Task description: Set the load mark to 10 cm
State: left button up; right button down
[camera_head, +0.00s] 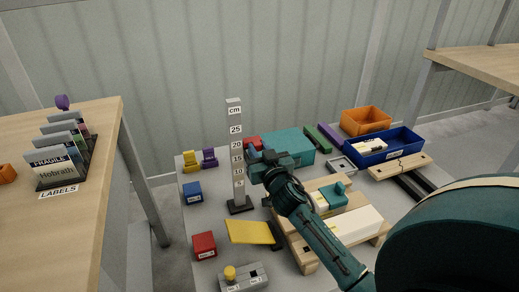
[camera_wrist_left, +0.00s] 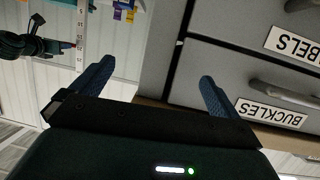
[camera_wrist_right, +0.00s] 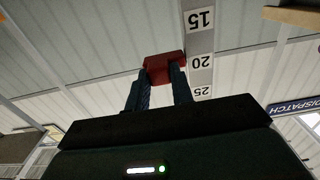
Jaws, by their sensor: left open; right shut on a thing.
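The grey upright scale post (camera_head: 237,185), marked "cm" with numbers up to 25, stands on a dark base on the grey mat. The red load mark (camera_wrist_right: 163,68) is beside the post, level with about the 20 label; it also shows in the head view (camera_head: 254,141). My right gripper (camera_wrist_right: 160,85) is shut on the red mark from the side, its fingers partly covering it; in the head view it is just right of the post (camera_head: 254,156). My left gripper (camera_wrist_left: 155,82) is open and empty, and is outside the head view.
A teal box (camera_head: 288,146), a wooden pallet (camera_head: 305,260) with blocks and a blue bin (camera_head: 385,144) stand right of the post. A yellow plate (camera_head: 249,231) and a red box (camera_head: 203,245) lie in front. Grey drawers (camera_wrist_left: 237,72) are close to my left gripper.

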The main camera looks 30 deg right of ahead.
pick_arm(q)
jog(key=f+m+b, duration=0.1)
jog(key=b, duration=0.1)
jog(key=w+d+f+t+h+b, duration=0.1)
jog(key=b, duration=0.1)
jog(key=w+d+f+m+t+b, duration=0.1)
jog(key=b, duration=0.1)
jog(key=shift+d+f+m+h, duration=0.15)
jog(key=shift+f+m+h, duration=0.15)
jog(key=shift+h, duration=0.1)
pick_arm(e)
notch_tip(320, 180, down, 9)
jog(key=shift+f, duration=0.2)
jog(key=c, duration=1.2)
grip_release()
jog(key=shift+s, duration=0.1)
